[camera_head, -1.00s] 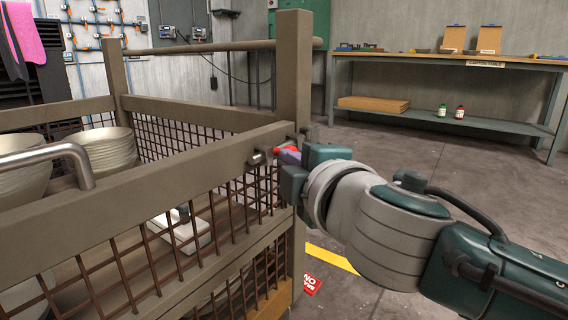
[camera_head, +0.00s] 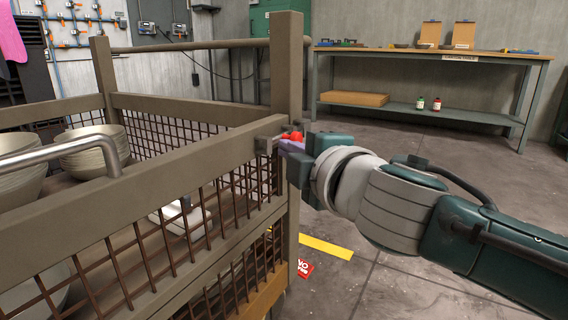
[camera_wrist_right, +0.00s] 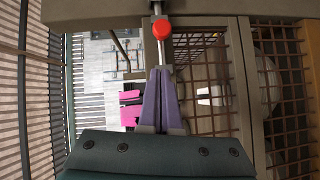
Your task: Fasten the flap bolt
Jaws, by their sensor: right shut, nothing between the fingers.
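The bolt (camera_head: 265,144) is a metal piece at the right end of the flap's top rail (camera_head: 160,177), close to the crate's corner post (camera_head: 287,70). My right gripper (camera_head: 287,147) is shut and empty, right beside the bolt. In the right wrist view the red knob (camera_wrist_right: 162,28) sits just beyond the closed fingertips (camera_wrist_right: 159,70), with the bolt's rod behind it. I cannot tell whether fingers and knob touch. Whether the rod enters the post is hidden. My left gripper is not in view.
The mesh-sided crate holds stacked bowls (camera_head: 92,150) and a pale block (camera_head: 180,215). A workbench (camera_head: 430,55) is against the back wall. Open floor lies between crate and bench.

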